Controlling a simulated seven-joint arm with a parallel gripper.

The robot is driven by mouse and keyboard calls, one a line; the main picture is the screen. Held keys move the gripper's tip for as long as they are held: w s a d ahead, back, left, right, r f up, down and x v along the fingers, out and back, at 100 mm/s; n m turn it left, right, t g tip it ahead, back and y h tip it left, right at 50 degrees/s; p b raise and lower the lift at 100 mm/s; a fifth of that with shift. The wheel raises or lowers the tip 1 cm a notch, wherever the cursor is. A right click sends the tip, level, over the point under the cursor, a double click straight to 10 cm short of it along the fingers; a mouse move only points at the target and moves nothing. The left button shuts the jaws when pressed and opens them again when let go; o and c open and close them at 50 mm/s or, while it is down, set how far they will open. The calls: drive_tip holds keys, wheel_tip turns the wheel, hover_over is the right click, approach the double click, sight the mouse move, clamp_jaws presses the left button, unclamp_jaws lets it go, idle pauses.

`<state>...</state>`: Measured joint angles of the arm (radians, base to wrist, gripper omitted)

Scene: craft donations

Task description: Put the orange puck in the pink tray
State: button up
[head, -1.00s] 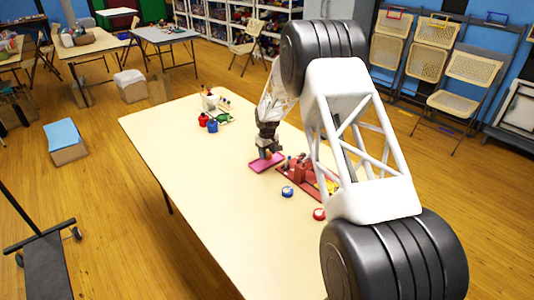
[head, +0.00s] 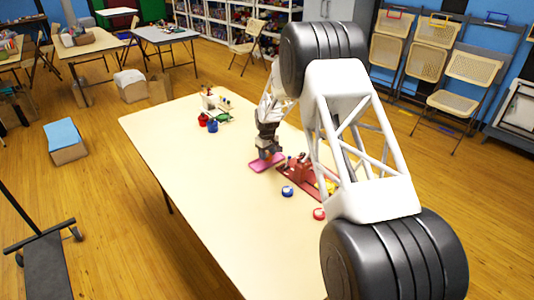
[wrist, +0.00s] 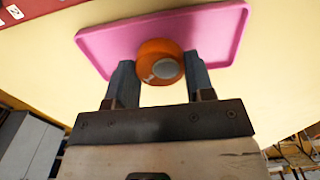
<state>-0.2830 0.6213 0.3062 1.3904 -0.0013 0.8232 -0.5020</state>
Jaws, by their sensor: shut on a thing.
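The orange puck (wrist: 158,56) is round with a pale grey disc on its face. It sits between the two fingertips of my gripper (wrist: 159,75), which is shut on it. The pink tray (wrist: 105,42) is a flat rectangle with a raised rim, and lies beyond the puck in the wrist view. In the head view my gripper (head: 266,154) is low over the tray (head: 262,167). There the puck is mostly hidden by my gripper. I cannot tell whether the puck touches the tray.
A dark red board (head: 293,186) with blocks on it lies close to the right of the tray. A blue round item (head: 288,191) and a red one (head: 319,214) lie nearer. Several small containers (head: 212,125) stand at the table's far end. The table's left side is clear.

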drive_tip(key=shift+f, duration=0.65)
drive_tip(key=o, duration=0.9)
drive_tip(key=shift+r, duration=0.1)
drive_tip(key=shift+r, duration=3.65)
drive_tip(key=shift+r, duration=0.1)
